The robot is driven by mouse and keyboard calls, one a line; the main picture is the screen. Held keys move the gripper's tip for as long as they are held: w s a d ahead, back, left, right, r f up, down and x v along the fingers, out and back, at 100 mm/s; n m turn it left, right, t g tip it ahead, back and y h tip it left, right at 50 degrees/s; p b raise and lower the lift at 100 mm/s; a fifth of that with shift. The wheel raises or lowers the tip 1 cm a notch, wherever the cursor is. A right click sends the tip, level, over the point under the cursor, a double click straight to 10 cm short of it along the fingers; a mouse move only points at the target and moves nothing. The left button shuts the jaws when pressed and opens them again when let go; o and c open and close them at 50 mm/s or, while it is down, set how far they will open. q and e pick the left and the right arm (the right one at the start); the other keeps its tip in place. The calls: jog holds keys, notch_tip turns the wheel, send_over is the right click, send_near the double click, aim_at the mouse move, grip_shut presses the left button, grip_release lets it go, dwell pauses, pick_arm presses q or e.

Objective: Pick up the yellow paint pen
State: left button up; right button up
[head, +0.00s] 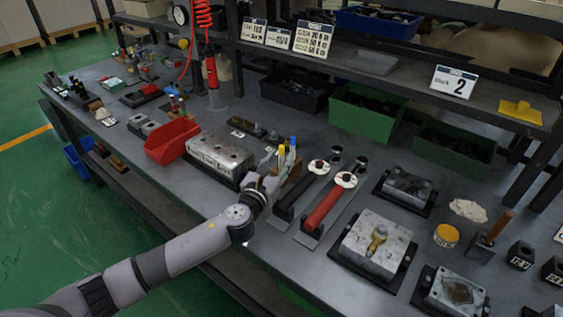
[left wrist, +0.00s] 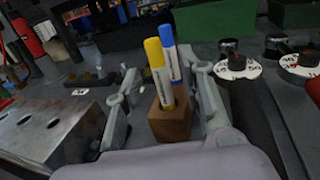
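The yellow paint pen (left wrist: 157,72) stands upright in a small brown wooden block (left wrist: 170,122), with a white barrel and yellow cap. A blue-capped pen (left wrist: 171,57) stands beside it in the same block. In the head view the yellow pen (head: 281,151) and the blue pen (head: 293,143) show just past my left gripper (head: 280,163). My left gripper also shows in the left wrist view (left wrist: 160,85), open, with one finger on each side of the pens and block. The fingers appear apart from the yellow pen. My right gripper is not in view.
A metal valve block (head: 220,155) stands left of my left gripper, and a red bin (head: 172,140) beyond it. Black-handled and red-handled (head: 325,205) tools lie close on the right. Green bins (head: 362,112) stand behind.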

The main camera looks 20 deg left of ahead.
pick_arm(q)
jog(key=shift+w+d, duration=0.15)
jog(key=shift+w, duration=1.05)
jog(key=shift+s, duration=0.1)
grip_shut()
